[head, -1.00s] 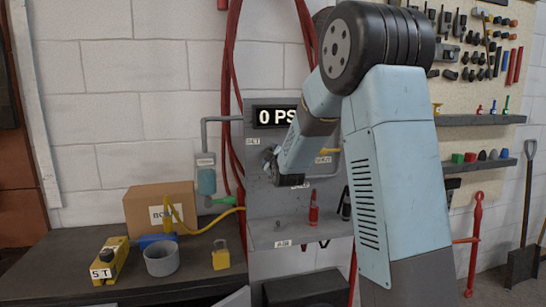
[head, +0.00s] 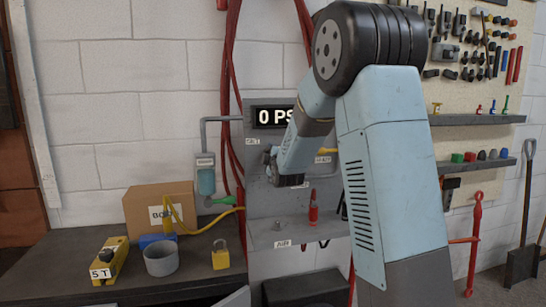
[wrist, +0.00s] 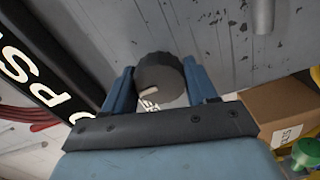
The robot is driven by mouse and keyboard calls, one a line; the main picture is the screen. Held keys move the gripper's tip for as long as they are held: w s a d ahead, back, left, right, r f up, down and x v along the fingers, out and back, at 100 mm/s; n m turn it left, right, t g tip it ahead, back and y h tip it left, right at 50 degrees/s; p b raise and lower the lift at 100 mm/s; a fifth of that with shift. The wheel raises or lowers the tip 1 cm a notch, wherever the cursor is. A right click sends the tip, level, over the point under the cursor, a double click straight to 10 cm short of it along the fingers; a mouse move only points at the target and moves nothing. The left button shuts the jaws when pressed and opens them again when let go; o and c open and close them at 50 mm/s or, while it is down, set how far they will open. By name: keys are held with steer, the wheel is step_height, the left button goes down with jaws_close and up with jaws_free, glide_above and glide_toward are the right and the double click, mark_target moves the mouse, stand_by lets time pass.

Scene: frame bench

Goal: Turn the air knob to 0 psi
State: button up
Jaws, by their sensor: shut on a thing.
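The air knob (wrist: 160,78) is a dark round knob with a pale mark, on the grey panel (wrist: 225,45). In the wrist view, the two blue fingers of my gripper (wrist: 160,85) stand on either side of it, shut on it. In the head view my gripper (head: 270,165) is at the panel, and my arm hides most of the knob. The black display (head: 273,116) above it reads "0 PS", the rest hidden behind my arm. The display also shows tilted at the left of the wrist view (wrist: 45,60).
A yellow-handled valve (head: 325,150) is right of my wrist. Red hoses hang behind.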

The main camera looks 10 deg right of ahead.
steer(key=shift+a, duration=0.4)
steer(key=o, duration=0.8)
steer(key=shift+o, duration=1.1)
steer(key=shift+d, duration=0.1)
steer(key=shift+d, duration=0.1)
steer(key=shift+s, duration=0.1)
steer(key=s, duration=1.3)
steer(key=shift+s, duration=0.3)
